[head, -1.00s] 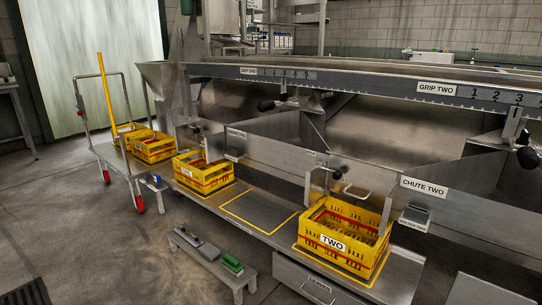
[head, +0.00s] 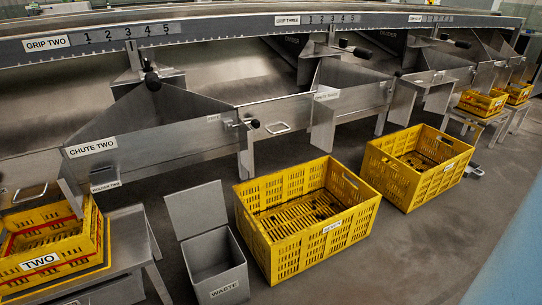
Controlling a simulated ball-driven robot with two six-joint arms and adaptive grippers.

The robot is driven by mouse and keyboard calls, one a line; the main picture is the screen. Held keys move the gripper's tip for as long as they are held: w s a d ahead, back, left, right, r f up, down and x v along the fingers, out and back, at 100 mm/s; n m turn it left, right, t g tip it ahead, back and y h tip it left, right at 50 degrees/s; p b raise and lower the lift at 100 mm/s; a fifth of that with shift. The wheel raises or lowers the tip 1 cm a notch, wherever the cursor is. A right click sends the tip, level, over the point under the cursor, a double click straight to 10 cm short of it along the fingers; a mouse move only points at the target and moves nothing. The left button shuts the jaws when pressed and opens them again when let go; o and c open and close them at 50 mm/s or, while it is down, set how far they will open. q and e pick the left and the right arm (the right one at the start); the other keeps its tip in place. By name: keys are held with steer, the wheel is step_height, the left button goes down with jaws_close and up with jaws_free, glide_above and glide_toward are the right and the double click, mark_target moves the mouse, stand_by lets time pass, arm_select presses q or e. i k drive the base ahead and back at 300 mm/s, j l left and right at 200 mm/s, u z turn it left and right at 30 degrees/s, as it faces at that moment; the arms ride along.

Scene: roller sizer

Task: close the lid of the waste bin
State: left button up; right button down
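The waste bin (head: 220,268) is a grey box labelled WASTE, standing on the floor at the lower middle of the head view. Its lid (head: 197,209) is open, standing up and leaning back at the bin's rear edge. The inside of the bin looks empty. Neither of my grippers shows in the head view.
A large yellow crate (head: 273,241) stands close to the right of the bin, and a second large crate (head: 451,178) is further right. A bench with a yellow crate marked TWO (head: 41,267) is at the left. The steel machine with chutes (head: 150,139) runs behind. The floor at the lower right is clear.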

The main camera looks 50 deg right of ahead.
mark_target(195, 210)
steer(key=z, duration=1)
